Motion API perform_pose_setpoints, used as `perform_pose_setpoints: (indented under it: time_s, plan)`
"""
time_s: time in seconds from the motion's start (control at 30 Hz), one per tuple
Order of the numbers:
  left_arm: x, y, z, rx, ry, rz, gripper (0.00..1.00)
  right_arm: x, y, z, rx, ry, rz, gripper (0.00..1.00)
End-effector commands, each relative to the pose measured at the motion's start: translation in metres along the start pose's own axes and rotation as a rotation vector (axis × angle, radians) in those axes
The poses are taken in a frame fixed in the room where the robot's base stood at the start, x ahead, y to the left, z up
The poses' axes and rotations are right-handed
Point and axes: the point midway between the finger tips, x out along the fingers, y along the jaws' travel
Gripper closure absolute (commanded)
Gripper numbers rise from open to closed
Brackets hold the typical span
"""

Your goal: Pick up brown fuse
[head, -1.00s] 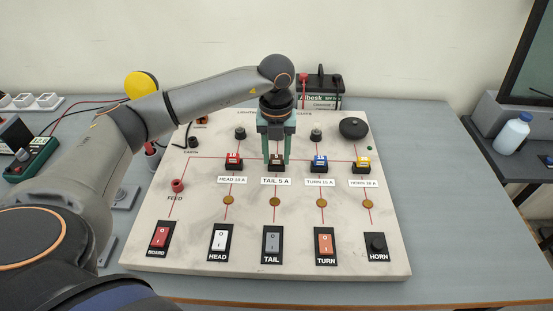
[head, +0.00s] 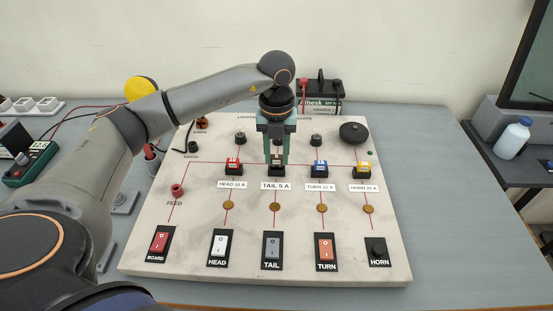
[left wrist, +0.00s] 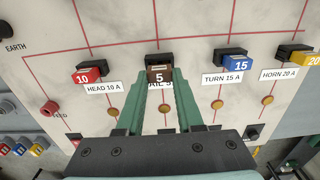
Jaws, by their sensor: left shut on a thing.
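The brown fuse (left wrist: 159,76), marked 5, is in the left wrist view at the TAIL 5 A place of the board. My left gripper (head: 277,160) points straight down there, its green fingers shut on the fuse from both sides. In the head view the fingers partly hide the fuse. The black holder (head: 277,171) shows right below it. I cannot tell whether the fuse is still seated or slightly lifted.
The red fuse (head: 233,164) stands left of my gripper; the blue fuse (head: 320,166) and yellow fuse (head: 363,166) stand to the right. Switches, including the TAIL switch (head: 272,246), line the board's front edge. A black round part (head: 353,133) sits at back right.

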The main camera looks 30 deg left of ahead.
Motion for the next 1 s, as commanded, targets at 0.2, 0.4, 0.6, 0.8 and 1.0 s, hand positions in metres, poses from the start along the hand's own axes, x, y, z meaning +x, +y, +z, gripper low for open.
perform_pose_setpoints:
  time_s: [0.2, 0.4, 0.6, 0.8, 1.0]
  plan:
    - [-0.039, -0.005, -0.020, 0.007, -0.005, -0.003, 1.00, 0.004, 0.000, 0.004, 0.000, 0.000, 0.000, 0.34]
    - [-0.080, -0.014, -0.063, 0.010, -0.003, -0.002, 1.00, 0.007, 0.000, 0.007, 0.000, 0.000, 0.000, 0.34]
    - [-0.102, -0.023, -0.106, 0.006, -0.005, 0.000, 1.00, 0.006, 0.000, 0.006, 0.000, 0.000, 0.000, 0.34]
    - [-0.112, -0.028, -0.131, 0.003, -0.003, 0.000, 1.00, 0.005, 0.000, 0.006, 0.000, 0.000, 0.000, 0.34]
    - [-0.115, -0.029, -0.137, 0.000, 0.000, 0.001, 1.00, 0.005, 0.000, 0.006, 0.000, 0.000, 0.000, 0.34]
